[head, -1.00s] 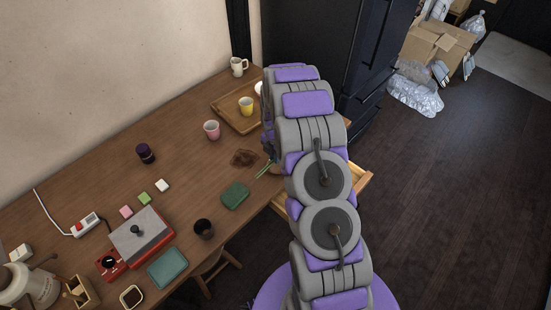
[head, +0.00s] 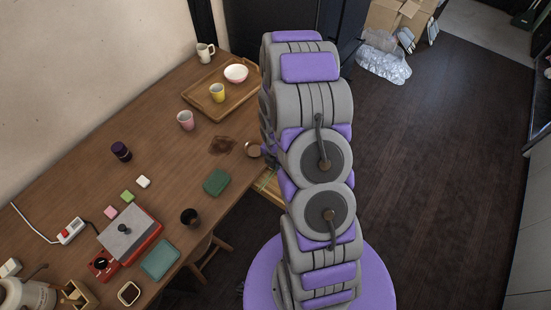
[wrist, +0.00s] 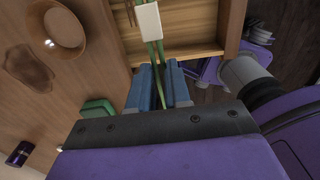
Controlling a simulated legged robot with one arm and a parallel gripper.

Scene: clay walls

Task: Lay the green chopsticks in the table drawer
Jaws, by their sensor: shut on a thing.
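In the wrist view, the blue fingers of my gripper (wrist: 160,88) are shut on the green chopsticks (wrist: 152,52). The chopsticks run up the picture between the fingers, with a white piece (wrist: 148,20) across them. They are over the open wooden table drawer (wrist: 195,50); I cannot tell whether they touch its bottom. In the head view, a bit of the green chopsticks (head: 264,181) and a bit of the drawer (head: 270,191) show beside my arm. My arm hides most of the drawer and the gripper's fingertips there.
A round wooden bowl (head: 254,149) and a dark brown patch (head: 222,145) lie near the table edge by the drawer. A green box (head: 216,182), a pink cup (head: 186,120) and a tray (head: 195,94) with a yellow cup are nearby.

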